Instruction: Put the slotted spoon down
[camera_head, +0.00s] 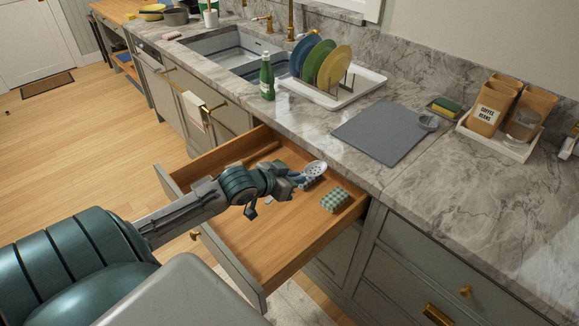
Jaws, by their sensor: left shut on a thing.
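The slotted spoon (316,168) shows its pale, perforated head over the far part of the open drawer. My left gripper (296,181) is shut on the spoon; its handle is mostly hidden by the gripper. The open wooden drawer (262,245) lies below and around the gripper. A green checkered item (334,200) lies in the drawer to the right of the spoon. I cannot tell whether the spoon touches the drawer floor. My right gripper is not in view.
A grey mat (380,133) lies on the marble counter behind the drawer. A green bottle (267,78), a white dish rack (345,92) with plates, and a tray with coffee bags (490,108) stand on the counter. The near part of the drawer is bare.

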